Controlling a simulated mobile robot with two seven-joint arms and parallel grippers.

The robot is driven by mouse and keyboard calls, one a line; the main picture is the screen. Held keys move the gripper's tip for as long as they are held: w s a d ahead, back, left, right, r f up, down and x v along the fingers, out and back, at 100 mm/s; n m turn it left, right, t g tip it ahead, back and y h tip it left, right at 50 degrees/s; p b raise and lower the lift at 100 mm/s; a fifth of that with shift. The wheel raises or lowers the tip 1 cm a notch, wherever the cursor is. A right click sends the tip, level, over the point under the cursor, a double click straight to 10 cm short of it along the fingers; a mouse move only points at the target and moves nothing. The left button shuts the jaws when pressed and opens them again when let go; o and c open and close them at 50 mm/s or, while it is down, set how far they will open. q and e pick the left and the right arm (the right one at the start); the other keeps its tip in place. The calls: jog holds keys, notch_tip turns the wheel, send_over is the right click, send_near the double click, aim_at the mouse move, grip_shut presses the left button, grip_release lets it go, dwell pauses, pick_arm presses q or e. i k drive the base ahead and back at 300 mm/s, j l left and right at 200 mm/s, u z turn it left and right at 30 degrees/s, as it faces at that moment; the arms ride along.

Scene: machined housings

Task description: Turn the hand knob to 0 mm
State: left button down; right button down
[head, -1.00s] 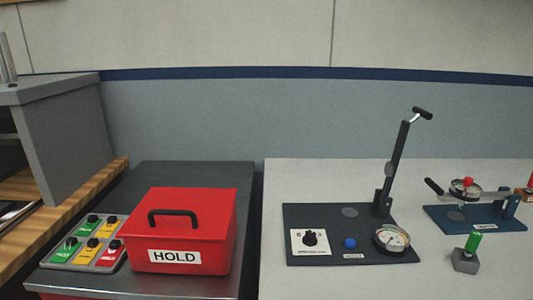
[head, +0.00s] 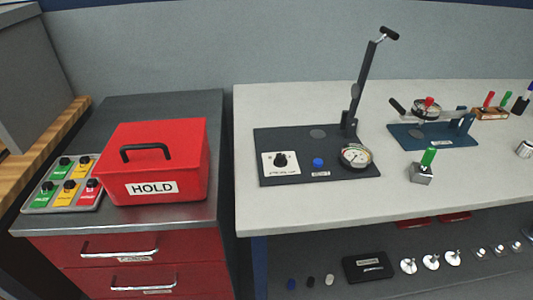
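A black hand knob (head: 281,160) sits on a white scale plate (head: 269,168) at the left of a dark base plate (head: 320,177) on the pale table. The scale marks are too small to read, so I cannot tell the knob's setting. The same base plate carries a blue button (head: 318,162), a round dial gauge (head: 355,156) and a tall upright lever (head: 366,82) with a black handle. Neither of my grippers is in view.
A second blue fixture (head: 436,136) and a grey block with a green handle (head: 423,172) are at right. Table (head: 310,205) is clear in front of the base plate.

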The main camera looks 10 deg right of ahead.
aim_at(429, 101)
jog(key=z, duration=1.25)
jog(key=i+l, duration=0.1)
jog(key=l, duration=0.3)
jog(key=i+l, duration=0.1)
jog(key=l, duration=0.35)
jog(key=i+l+u, duration=0.1)
jog(key=l, duration=0.3)
jog(key=i+l, duration=0.15)
jog(key=l, duration=0.3)
